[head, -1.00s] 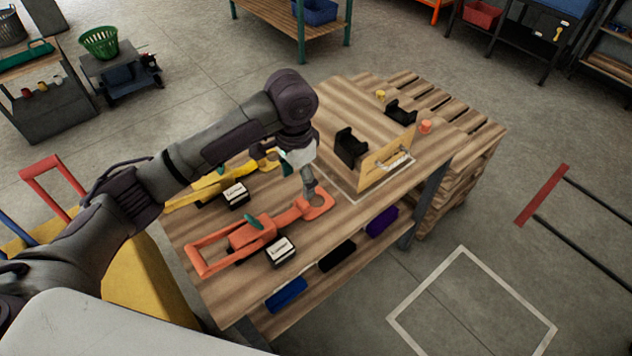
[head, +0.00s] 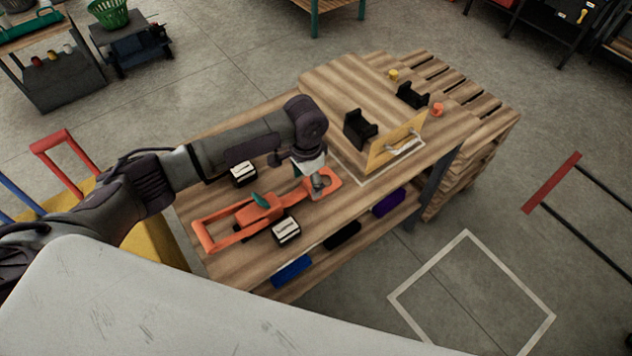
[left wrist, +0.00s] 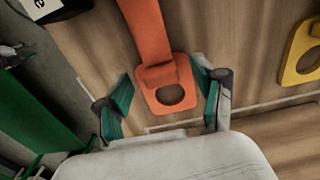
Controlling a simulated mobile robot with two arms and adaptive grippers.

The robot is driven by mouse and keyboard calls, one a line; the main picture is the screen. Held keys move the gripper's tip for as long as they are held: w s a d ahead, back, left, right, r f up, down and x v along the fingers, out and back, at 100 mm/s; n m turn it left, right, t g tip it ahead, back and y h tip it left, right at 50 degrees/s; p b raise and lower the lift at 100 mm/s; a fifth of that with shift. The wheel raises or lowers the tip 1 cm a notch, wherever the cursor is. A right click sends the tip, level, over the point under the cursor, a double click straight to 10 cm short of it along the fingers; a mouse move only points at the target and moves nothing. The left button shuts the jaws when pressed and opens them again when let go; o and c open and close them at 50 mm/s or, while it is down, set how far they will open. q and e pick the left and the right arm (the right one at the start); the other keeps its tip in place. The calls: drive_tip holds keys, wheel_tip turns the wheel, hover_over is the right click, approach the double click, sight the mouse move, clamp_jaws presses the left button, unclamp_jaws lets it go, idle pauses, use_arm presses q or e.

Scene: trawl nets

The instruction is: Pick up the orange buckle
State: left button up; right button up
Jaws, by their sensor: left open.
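The orange buckle (head: 238,220) lies flat on the wooden table, with an open loop at its left end and a holed tab at its right end. My left gripper (head: 318,186) is over the tab end in the head view and hides part of it. In the left wrist view my left gripper (left wrist: 163,78) is open, with one teal-padded finger on each side of the orange buckle's tab (left wrist: 158,75). No clear contact shows. My right gripper is in neither view.
A yellow buckle end (left wrist: 302,60) lies to the right in the left wrist view; my arm hides it in the head view. Small labelled black blocks (head: 286,231) flank the orange buckle. An upright wooden panel with a handle (head: 396,146) and black holders (head: 360,130) stand farther right.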

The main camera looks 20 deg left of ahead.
use_arm(q)
wheel_tip(320, 180, down, 2)
drive_tip(key=shift+f, duration=0.1)
drive_tip(key=c, duration=0.8)
clamp_jaws()
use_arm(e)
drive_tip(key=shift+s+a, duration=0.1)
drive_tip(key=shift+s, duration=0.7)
